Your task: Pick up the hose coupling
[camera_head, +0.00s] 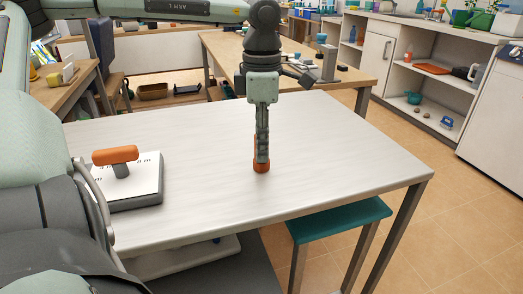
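My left gripper (261,158) reaches in from the upper left and points straight down over the middle of the white table (340,150). A small orange piece (261,168), which looks like the hose coupling, stands on the table at its fingertips. The fingers are seen edge-on and overlap the piece, hiding its upper part. I cannot tell whether they are closed on it or just around it. My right gripper is not in view.
A white-topped block (140,188) with an orange-handled, T-shaped thing (116,158) sits at the table's left. A teal stool (340,218) stands by the front right edge. A wooden workbench (225,52) is behind. The table's right side is clear.

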